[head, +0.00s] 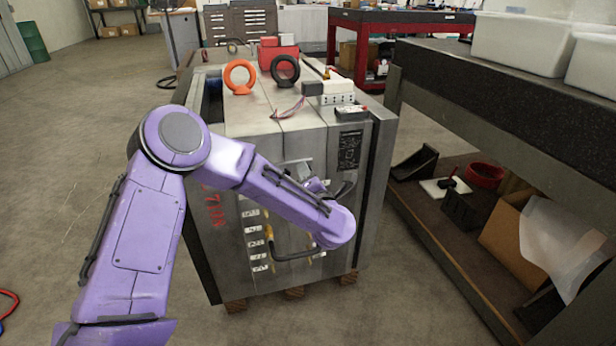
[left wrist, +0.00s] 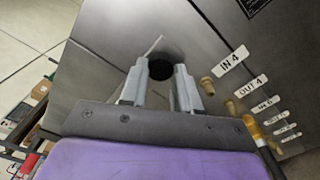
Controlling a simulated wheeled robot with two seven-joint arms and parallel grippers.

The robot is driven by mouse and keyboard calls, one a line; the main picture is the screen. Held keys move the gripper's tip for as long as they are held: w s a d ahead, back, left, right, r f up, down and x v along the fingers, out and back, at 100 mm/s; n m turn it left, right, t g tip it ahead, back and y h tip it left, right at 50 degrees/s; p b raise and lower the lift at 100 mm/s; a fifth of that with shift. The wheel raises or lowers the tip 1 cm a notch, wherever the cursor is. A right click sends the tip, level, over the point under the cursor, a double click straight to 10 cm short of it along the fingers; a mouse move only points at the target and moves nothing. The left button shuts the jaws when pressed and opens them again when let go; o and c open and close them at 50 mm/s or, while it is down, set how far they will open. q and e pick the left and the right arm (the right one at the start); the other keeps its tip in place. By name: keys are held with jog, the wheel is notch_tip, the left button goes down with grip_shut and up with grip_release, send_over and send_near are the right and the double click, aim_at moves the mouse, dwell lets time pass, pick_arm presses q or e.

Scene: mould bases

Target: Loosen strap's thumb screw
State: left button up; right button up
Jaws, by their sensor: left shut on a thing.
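The strap's thumb screw (left wrist: 161,69) shows in the left wrist view as a dark round knob against the steel face of the mould base. My left gripper (left wrist: 163,76) is shut on it, with one grey finger on each side. The fingers hide the knob's sides, and the strap itself cannot be made out clearly. In the head view the mould base (head: 290,135) is a large steel block, and my purple left forearm covers part of its front face. The thumb screw is hidden there. My right gripper is not in view.
Beside the gripper are brass fittings (left wrist: 207,85) and white labels (left wrist: 231,60). An orange lifting ring (head: 240,65) and a black one (head: 285,62) stand on top. A loaded workbench (head: 500,110) is close at right.

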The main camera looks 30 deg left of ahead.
pick_arm(q)
jog(key=o, duration=1.1)
jog(key=shift+c, duration=0.2)
jog(key=v, duration=1)
jog(key=shift+d+p, duration=0.15)
jog(key=shift+p, duration=0.3)
jog(key=shift+s, duration=0.1)
